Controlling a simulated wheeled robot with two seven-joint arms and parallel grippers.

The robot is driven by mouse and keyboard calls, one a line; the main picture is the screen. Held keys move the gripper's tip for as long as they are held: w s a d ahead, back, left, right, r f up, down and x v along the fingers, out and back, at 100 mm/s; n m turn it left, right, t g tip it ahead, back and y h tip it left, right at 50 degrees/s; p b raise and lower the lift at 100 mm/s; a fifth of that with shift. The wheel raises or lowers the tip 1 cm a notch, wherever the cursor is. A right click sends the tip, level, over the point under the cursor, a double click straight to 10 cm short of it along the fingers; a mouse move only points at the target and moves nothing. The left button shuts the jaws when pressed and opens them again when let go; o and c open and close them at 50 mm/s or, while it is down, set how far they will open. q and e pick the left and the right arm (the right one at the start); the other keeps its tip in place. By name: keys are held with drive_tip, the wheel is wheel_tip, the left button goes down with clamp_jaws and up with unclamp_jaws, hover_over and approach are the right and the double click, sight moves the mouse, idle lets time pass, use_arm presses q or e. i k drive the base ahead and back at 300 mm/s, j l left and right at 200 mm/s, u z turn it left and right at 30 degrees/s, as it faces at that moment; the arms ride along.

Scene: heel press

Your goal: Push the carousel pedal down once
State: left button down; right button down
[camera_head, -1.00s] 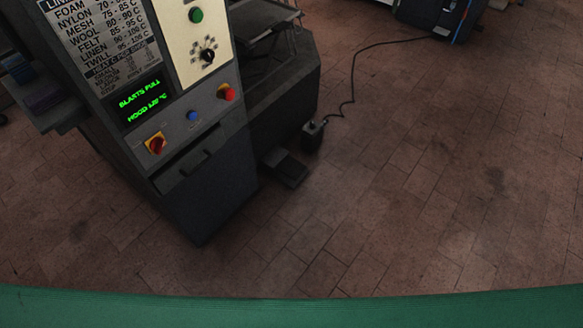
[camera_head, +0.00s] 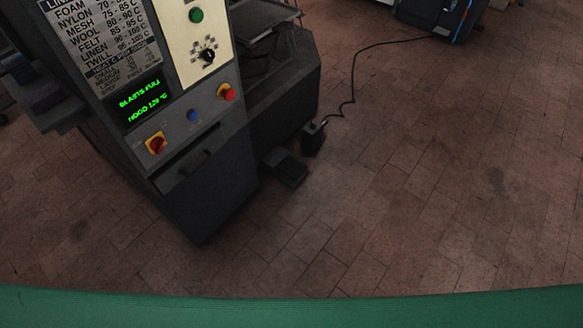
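A dark, flat pedal (camera_head: 285,167) sits low on the floor at the right foot of the grey press cabinet (camera_head: 212,192). Nothing touches it. I cannot tell from its look whether it is the carousel pedal. Just to its right stands a small dark box (camera_head: 313,137) with a black cable (camera_head: 352,82) leading up and right; it may be a pedal too. Neither of my grippers is in view.
The cabinet carries a green-lit display (camera_head: 142,100), a red-yellow switch (camera_head: 156,144), a blue button (camera_head: 192,115), a red button (camera_head: 229,93), a green button (camera_head: 196,15) and a drawer handle (camera_head: 195,163). Brick floor (camera_head: 430,190) is clear at right. A green band (camera_head: 290,308) crosses the bottom.

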sight(290, 166)
drive_tip(key=i+l+u, duration=0.4)
drive_tip(key=i+l, duration=0.2)
drive_tip(key=i+l+u, duration=0.45)
drive_tip(key=l, duration=0.35)
drive_tip(key=i+l+u, duration=0.2)
drive_tip(key=l, duration=0.25)
drive_tip(key=i, duration=0.1)
